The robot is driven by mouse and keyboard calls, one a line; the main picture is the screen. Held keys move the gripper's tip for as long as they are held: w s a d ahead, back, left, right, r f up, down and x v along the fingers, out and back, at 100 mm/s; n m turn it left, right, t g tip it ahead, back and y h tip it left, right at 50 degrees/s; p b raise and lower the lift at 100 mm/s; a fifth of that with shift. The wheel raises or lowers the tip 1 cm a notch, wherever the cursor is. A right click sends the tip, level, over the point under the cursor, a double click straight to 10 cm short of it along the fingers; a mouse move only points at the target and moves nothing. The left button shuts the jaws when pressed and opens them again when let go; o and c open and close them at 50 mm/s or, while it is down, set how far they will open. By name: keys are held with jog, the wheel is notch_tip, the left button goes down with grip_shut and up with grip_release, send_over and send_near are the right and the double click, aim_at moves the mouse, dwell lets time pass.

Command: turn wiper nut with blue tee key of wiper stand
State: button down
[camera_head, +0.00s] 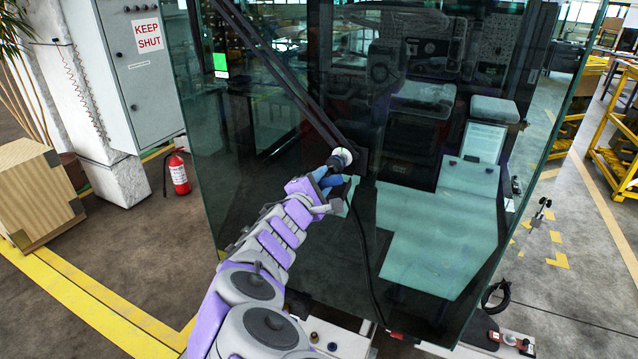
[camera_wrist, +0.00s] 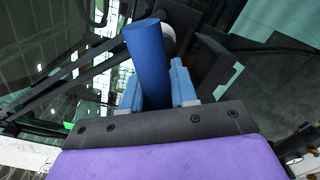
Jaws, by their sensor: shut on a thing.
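My gripper (camera_head: 327,180) is at the front of the glass cab, right by the wiper pivot. It is shut on the blue tee key (camera_wrist: 148,52), a thick blue bar standing up between the two light-blue fingers in the wrist view. The wiper pivot, with a pale round cap (camera_head: 342,156), sits just above the gripper; a pale round part (camera_wrist: 168,40) shows behind the key. The dark wiper arm (camera_head: 290,82) runs from the pivot to the upper left. The nut itself and the key's working end are hidden, so I cannot tell whether they engage.
The cab's glass (camera_head: 250,130) fills the area around my gripper. A black hose (camera_head: 366,250) hangs below the pivot. A red extinguisher (camera_head: 178,172) and grey cabinet (camera_head: 135,65) stand left. A wooden crate (camera_head: 28,190) is at far left. Floor is clear at lower left.

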jog(key=shift+f+b, duration=0.15)
jog(key=shift+b, duration=0.25)
jog(key=m+b, duration=0.3)
jog(key=b, duration=0.2)
jog(key=shift+a+r+m+b, duration=0.1)
jog(key=shift+r+m+b, duration=0.1)
jog(key=shift+m+b, duration=1)
jog(key=shift+b, duration=0.3)
